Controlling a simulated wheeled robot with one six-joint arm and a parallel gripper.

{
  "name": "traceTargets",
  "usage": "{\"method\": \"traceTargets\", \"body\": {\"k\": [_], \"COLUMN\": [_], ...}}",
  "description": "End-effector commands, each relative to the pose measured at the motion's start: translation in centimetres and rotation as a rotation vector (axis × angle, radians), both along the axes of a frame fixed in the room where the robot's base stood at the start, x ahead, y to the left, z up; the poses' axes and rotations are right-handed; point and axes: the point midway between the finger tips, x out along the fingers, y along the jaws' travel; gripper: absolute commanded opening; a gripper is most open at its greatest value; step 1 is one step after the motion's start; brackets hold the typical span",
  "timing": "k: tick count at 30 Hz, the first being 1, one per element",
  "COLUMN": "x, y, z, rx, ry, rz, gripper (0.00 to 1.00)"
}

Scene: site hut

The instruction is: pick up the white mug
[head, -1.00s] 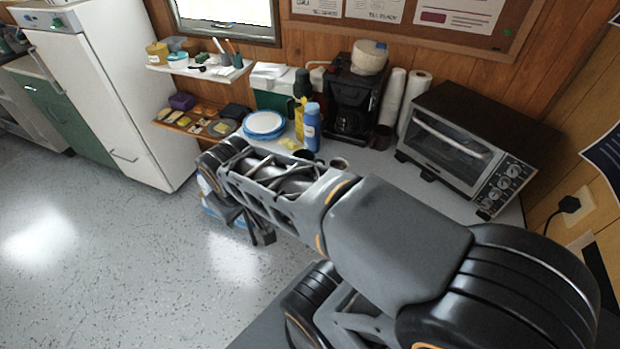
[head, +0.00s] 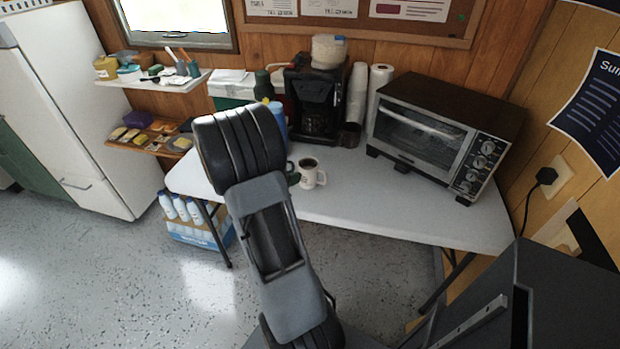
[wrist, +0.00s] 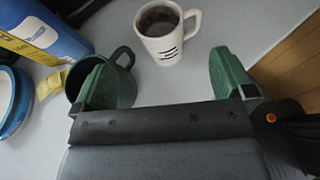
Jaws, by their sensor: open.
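The white mug (head: 310,174) stands upright on the white table, its handle to the right. In the wrist view the white mug (wrist: 162,45) has dark marks on its side and a dark inside. My gripper (wrist: 165,80) is open and empty, with green finger pads. The white mug is beyond the fingertips, between their lines. A dark green mug (wrist: 122,84) sits by the left finger, which partly covers it; I cannot tell whether they touch. In the head view my arm hides the gripper and most of the green mug (head: 292,178).
The table (head: 400,205) is clear right of the white mug. A toaster oven (head: 430,135) stands at the right, a coffee maker (head: 318,105) behind.

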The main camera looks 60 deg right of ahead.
Motion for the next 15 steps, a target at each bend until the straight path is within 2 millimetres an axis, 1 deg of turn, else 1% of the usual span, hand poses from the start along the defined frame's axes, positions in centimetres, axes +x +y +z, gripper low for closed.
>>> {"method": "traceTargets", "body": {"k": [1,6,9,15], "x": [-0.3,-0.8,-1.0,-1.3], "y": [-0.9,-3.0,-3.8,-4.7], "z": [-0.4,-1.3,-1.6,-2.0], "rx": [0.000,0.001,0.001,0.001], "ry": [-0.001,-0.002,-0.003,-0.004], "rz": [-0.004,-0.003,-0.002,-0.002], "gripper": [1.00,1.00,1.00,1.00]}}
